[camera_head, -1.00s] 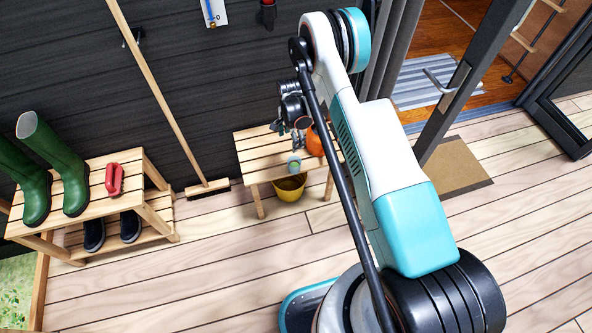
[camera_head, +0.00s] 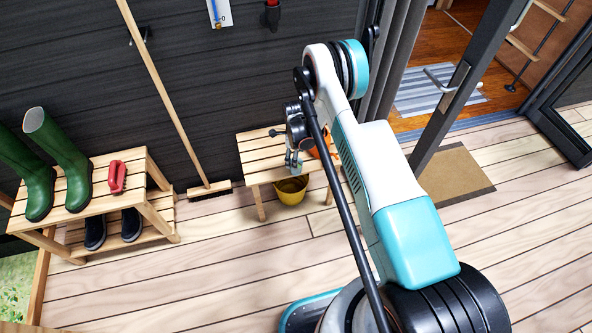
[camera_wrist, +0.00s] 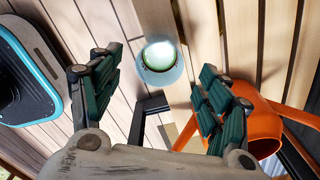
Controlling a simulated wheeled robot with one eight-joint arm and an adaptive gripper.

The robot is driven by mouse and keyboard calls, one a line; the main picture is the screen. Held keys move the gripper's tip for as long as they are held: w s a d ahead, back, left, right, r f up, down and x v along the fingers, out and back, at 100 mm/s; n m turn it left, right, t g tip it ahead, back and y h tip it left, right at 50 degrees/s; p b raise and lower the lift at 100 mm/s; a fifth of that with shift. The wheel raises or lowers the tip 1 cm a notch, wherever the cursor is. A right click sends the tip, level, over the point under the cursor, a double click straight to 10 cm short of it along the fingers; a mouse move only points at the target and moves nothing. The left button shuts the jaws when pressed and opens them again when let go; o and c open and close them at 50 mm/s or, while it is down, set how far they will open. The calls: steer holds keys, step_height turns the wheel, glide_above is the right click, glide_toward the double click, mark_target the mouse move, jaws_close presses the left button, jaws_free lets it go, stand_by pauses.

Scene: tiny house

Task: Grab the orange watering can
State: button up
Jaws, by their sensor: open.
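The orange watering can (camera_head: 322,150) stands on the small wooden bench (camera_head: 262,176), mostly hidden behind my arm in the head view. In the wrist view the orange watering can (camera_wrist: 265,138) is at the right, partly behind my right finger and outside the gap between the fingers. My gripper (camera_wrist: 158,78) is open with nothing held, its green-padded fingers spread apart. It also shows over the bench in the head view (camera_head: 293,160). A small pale round cup or pot (camera_wrist: 161,60) with a greenish inside appears between the fingertips.
A yellow bucket (camera_head: 291,190) sits on the floor below the bench's front. A broom (camera_head: 180,110) leans on the dark wall. A shoe rack (camera_head: 130,185) with green boots (camera_head: 68,165) stands at the left. Open deck floor (camera_head: 230,270) lies in front.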

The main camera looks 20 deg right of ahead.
mark_target(290, 172)
steer(key=shift+s+d+f+b, duration=0.1)
steer(key=shift+f+b, duration=0.7)
steer(key=shift+f, duration=0.85)
steer(key=shift+d+f+b, duration=0.1)
steer(key=shift+f+b, duration=0.65)
steer(key=shift+f, duration=0.85)
steer(key=shift+c, duration=0.6)
steer(key=c, duration=1.1)
